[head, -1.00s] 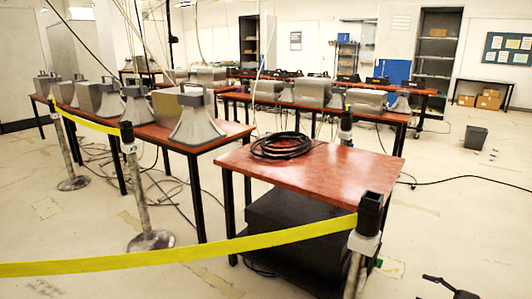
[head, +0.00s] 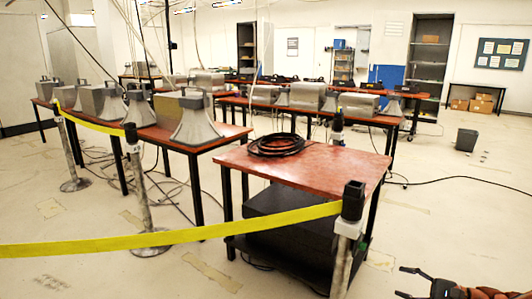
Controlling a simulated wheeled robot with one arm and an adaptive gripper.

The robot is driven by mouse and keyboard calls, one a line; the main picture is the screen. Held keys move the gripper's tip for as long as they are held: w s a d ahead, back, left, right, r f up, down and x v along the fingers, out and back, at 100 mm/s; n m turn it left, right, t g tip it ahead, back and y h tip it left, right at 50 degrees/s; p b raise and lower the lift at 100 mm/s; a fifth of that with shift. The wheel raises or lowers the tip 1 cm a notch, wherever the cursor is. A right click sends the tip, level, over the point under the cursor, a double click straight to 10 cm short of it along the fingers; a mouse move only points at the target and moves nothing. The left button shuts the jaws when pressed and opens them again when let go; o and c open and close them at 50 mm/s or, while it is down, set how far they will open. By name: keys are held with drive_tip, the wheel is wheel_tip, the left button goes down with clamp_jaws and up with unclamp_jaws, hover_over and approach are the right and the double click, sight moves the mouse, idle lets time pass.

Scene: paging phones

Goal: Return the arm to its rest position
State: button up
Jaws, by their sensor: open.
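My gripper (head: 422,284) shows at the bottom right corner of the head view, dark, with its fingers spread apart. It is open and nothing shows between its fingers. It is over the bare floor, to the right of the near barrier post, and apart from it. Part of the gripper and most of my arm are cut off by the frame's lower edge.
A yellow barrier tape (head: 180,237) runs to a post (head: 350,222) close on the left. Behind it stands a red-topped table (head: 325,168) with a coiled black cable (head: 280,145). A dark bin (head: 466,140) stands farther back. The floor (head: 450,225) at right is mostly clear.

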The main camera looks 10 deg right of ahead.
drive_tip(key=a+r+n+g+y, duration=0.1)
drive_tip(key=a+r+n+g, duration=0.3)
drive_tip(key=a, duration=0.6)
drive_tip(key=a+r+n+g, duration=0.2)
drive_tip(key=a+r+g, duration=0.3)
drive_tip(key=a, duration=0.5)
drive_tip(key=s+a+r+n+g+h, duration=0.4)
drive_tip(key=s+a+n, duration=0.1)
drive_tip(key=s+a, duration=0.7)
drive_tip(key=s+a+f+n+g+h, duration=0.1)
drive_tip(key=s+a+f+n+h, duration=0.15)
drive_tip(key=s+h, duration=0.6)
drive_tip(key=s+d+f+n+t+h, duration=0.1)
drive_tip(key=s+d+h, duration=0.1)
drive_tip(key=s+d, duration=0.35)
drive_tip(key=s+d+f+n+h, duration=0.1)
drive_tip(key=s+d+f+h, duration=0.1)
drive_tip(key=s, duration=0.6)
wheel_tip(320, 180, up, 19)
drive_tip(key=w+t+p, duration=0.1)
drive_tip(key=p, duration=1.6)
drive_tip(key=shift+a+p, duration=0.15)
drive_tip(key=shift+p, duration=0.15)
drive_tip(key=shift+y, duration=0.25)
